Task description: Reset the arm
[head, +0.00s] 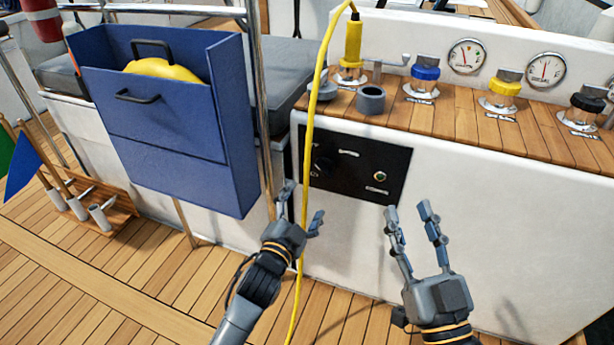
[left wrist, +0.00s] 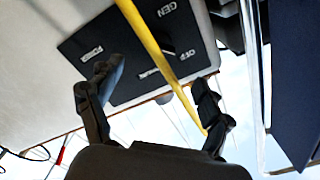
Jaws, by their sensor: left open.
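My left gripper (head: 301,207) is open in front of the white cockpit console, below the black switch panel (head: 398,165). In the left wrist view its two fingers (left wrist: 152,93) are spread, with nothing clamped between them. A yellow cable (head: 309,120) hangs down past this gripper and shows between its fingers in both views; I cannot tell whether it touches them.
The yellow cable's plug (head: 352,45) stands at a socket on the wooden ledge (head: 465,117), with capped sockets, a grey ring (head: 371,99) and gauges nearby. A blue box (head: 170,160) holding a yellow object hangs at left. A flag rack (head: 105,190) stands below. Open deck lies in front.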

